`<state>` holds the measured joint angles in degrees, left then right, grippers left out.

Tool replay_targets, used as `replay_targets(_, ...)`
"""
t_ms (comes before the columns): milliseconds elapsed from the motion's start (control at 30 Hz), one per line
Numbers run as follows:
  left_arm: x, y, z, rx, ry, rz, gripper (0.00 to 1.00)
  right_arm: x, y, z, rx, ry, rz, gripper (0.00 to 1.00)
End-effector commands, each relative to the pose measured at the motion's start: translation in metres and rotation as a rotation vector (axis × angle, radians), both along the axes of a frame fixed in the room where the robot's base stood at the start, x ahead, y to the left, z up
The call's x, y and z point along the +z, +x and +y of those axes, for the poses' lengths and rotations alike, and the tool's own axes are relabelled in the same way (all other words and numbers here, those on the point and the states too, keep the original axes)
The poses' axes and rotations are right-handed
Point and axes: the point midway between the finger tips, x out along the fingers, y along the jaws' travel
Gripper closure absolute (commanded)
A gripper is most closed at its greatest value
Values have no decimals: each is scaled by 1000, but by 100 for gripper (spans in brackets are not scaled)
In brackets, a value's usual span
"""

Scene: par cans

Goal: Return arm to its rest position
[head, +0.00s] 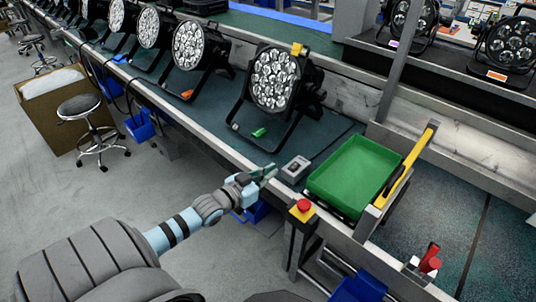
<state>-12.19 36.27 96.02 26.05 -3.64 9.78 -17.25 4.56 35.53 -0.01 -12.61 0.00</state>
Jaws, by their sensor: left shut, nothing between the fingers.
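My left arm comes in from the lower left, stretched toward the bench. My left gripper (264,173) is shut and empty near the bench's front edge. It is just left of a small grey box (296,168) on the bench. A par can light (276,82) stands on the bench behind the gripper, with a yellow piece on top and a green piece at its base. My right gripper is not in view.
A green tray (356,170) sits right of the gripper, beside a yellow bar (408,165). A red button post (303,206) stands in front of the bench. More par cans (188,46) line the bench to the left. A stool (80,107) stands on open floor.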

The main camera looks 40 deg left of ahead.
Motion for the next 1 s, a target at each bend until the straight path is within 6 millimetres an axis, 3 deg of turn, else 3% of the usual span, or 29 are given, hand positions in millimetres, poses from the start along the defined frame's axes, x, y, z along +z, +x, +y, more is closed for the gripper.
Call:
replay_targets(67,3,-6,0,-1,2,1,100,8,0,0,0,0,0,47)
replay_targets(667,-1,-7,0,-2,9,2,100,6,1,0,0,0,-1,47)
replay_targets(733,-12,-10,6,5,57,31,100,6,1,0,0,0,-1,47)
replay_targets(767,-21,-12,13,14,80,56,100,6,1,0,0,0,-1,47)
replay_targets(867,-78,-33,41,71,164,194,100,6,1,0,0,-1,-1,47)
replay_targets(967,-166,-84,63,136,226,412,100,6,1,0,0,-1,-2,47)
replay_targets(1000,-203,-112,65,155,244,510,100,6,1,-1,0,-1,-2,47)
